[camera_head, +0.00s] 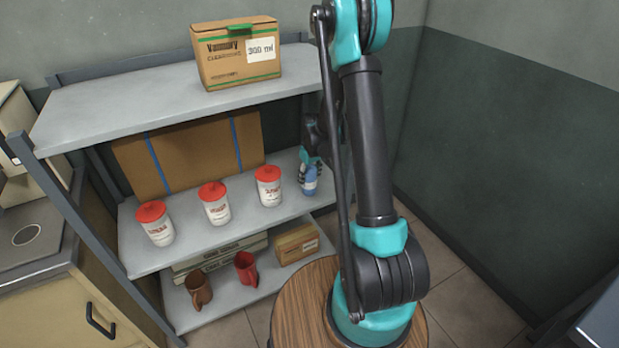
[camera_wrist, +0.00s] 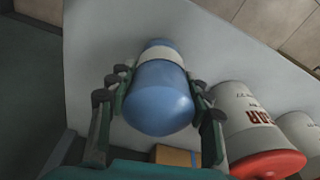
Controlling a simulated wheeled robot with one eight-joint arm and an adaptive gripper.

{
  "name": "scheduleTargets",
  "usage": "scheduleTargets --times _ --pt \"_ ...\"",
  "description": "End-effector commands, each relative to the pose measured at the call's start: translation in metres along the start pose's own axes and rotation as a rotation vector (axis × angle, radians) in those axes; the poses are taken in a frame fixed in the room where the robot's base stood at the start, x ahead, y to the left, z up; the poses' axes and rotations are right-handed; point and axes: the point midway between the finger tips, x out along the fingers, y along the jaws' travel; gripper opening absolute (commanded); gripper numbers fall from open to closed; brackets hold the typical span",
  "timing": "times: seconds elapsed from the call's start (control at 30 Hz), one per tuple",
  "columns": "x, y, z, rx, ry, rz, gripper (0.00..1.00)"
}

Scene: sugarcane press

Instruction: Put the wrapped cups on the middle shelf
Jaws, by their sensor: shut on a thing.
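The wrapped cups (camera_head: 310,183) are a blue bundle with a pale band, at the right end of the middle shelf (camera_head: 240,222). They look roughly upright. My gripper (camera_head: 311,168) is shut on them from behind and above, partly hiding them. In the wrist view the blue bundle (camera_wrist: 160,98) fills the space between my gripper's fingers (camera_wrist: 160,82), one on each side. The grey shelf surface (camera_wrist: 95,35) lies beyond the bundle. I cannot tell whether its base touches the shelf.
Red-lidded white canisters (camera_head: 214,203) stand in a row left of the bundle; the nearest (camera_wrist: 245,125) is close. A large cardboard box (camera_head: 190,155) stands behind them. A carton (camera_head: 238,55) sits on the top shelf. Mugs (camera_head: 246,268) and a small box (camera_head: 297,244) are below.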

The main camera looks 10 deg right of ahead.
Motion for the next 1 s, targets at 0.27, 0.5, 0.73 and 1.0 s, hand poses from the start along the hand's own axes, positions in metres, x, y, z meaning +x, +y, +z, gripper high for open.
scheduleTargets --times 0.27,0.5,0.73,1.0 --pt "0.001 0.000 0.000 0.000 0.000 0.000 0.70" --pt "0.000 0.000 0.000 0.000 0.000 0.000 0.70" --pt "-0.021 0.000 0.000 0.000 0.000 0.000 0.70" --pt "-0.059 0.000 0.000 0.000 0.000 0.000 0.70"
